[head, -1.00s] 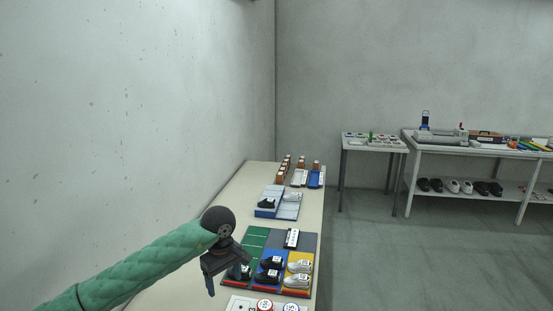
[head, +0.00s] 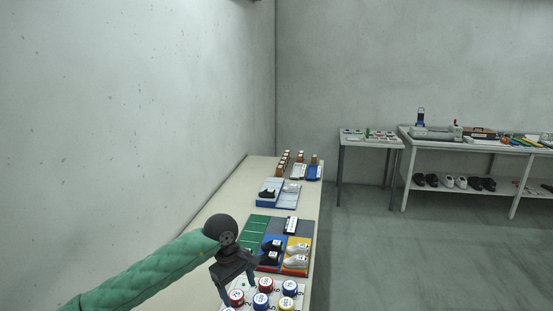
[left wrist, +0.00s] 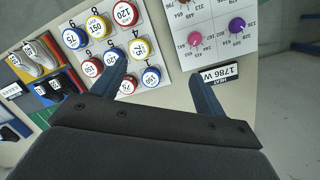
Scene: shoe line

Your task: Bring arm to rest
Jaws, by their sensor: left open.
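My left arm, in a green quilted sleeve, comes in from the lower left of the head view. My left gripper (head: 238,288) is at its end, above the near part of the long table (head: 190,280). In the left wrist view its two fingers (left wrist: 160,85) stand wide apart with nothing between them. Below them is a white board (left wrist: 150,45) with several red, blue and yellow numbered caps, one finger overlapping it in the picture. My right gripper is in neither view.
Behind the gripper, a coloured mat (head: 263,226) holds shoes, and a blue tray (head: 268,200) holds more. A white sheet with knobs (left wrist: 215,30) lies beside the capped board. A wall stands left of the table. A side table (head: 370,143) and a bench (head: 480,145) stand far right; the floor between is clear.

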